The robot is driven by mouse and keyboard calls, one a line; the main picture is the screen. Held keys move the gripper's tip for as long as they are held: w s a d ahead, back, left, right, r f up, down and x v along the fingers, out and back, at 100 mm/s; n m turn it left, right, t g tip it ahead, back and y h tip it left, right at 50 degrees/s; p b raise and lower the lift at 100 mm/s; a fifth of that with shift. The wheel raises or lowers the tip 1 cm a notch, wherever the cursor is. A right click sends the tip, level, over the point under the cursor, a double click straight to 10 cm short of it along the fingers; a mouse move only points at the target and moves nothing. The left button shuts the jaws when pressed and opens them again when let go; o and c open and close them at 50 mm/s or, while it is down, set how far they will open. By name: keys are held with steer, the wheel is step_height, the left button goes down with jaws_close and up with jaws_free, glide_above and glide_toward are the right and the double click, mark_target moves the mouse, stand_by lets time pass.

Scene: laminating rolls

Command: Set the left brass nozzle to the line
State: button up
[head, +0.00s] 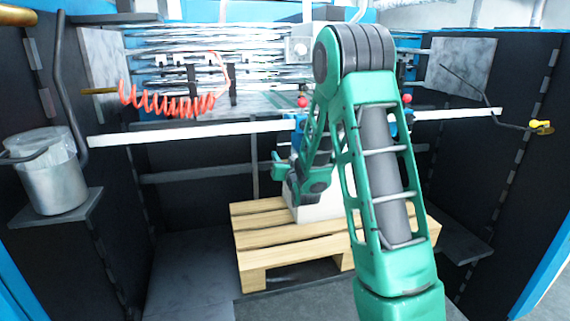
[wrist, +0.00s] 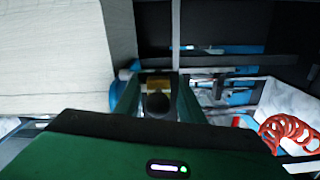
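My gripper (wrist: 157,90) shows in the wrist view with its two dark fingers apart. A dark round knob (wrist: 158,104) appears between them, with a small brass-coloured block (wrist: 158,86) just beyond it. A gap shows on each side of the knob; I cannot tell how far it is from the fingers. In the head view my arm's end is low in front of the machine, above the pallet, and its fingers are not clear. A brass-coloured nozzle-like piece (head: 98,91) sticks out at the machine's left side. I cannot make out the line.
A wooden pallet (head: 262,238) bears a white block (head: 322,208). A red coiled hose (head: 165,102) hangs at upper left; it also shows in the wrist view (wrist: 290,132). A white rail (head: 190,133) crosses the machine. A metal bucket (head: 52,180) stands on the left shelf.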

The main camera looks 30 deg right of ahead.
steer(key=v, duration=1)
steer(key=shift+a+f, duration=0.15)
steer(key=shift+f, duration=0.1)
steer(key=shift+s, duration=0.2)
